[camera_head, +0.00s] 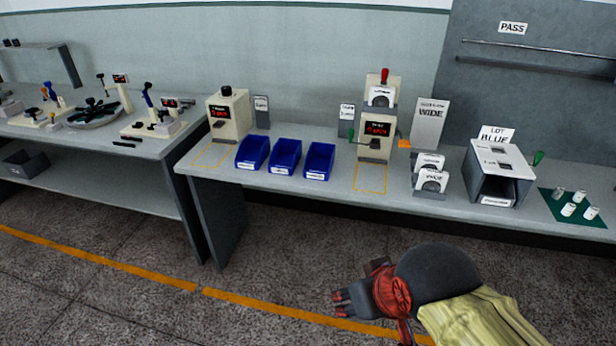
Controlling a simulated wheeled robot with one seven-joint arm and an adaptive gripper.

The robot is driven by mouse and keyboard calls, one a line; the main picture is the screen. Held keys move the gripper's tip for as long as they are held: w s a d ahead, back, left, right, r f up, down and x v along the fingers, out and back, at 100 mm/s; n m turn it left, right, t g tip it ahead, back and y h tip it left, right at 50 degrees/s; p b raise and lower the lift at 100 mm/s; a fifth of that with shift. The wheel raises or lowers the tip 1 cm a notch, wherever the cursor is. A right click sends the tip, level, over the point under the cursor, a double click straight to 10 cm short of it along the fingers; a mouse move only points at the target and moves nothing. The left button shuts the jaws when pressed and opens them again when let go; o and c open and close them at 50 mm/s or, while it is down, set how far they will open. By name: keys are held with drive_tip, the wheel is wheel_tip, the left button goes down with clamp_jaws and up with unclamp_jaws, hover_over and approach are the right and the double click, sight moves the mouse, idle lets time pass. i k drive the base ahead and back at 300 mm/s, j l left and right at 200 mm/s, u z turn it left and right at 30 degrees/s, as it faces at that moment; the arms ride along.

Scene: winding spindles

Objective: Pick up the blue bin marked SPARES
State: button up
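Three blue bins stand side by side on the bench: a left one (252,153), a middle one (284,157) and a right one (319,161). Each has a white label on its front, too small to read, so I cannot tell which is marked SPARES. My gripper (343,299) is low at the front, over the floor and apart from the bench, pointing left. It is below and a little right of the bins. Nothing shows in it, but its finger opening is too small to make out.
The bench (225,172) also bears a left machine (229,116), a taller machine (379,125), a WIDE sign (430,122), a grey box (498,172) and a green mat (556,207) with several white spools. The floor before the bench is clear.

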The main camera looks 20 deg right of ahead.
sight(318, 162)
drive_tip(key=i+j+z, duration=0.25)
drive_tip(key=i+j, duration=0.3)
drive_tip(key=i+j+z, duration=0.2)
drive_tip(key=i+j, duration=0.4)
drive_tip(key=j, duration=0.1)
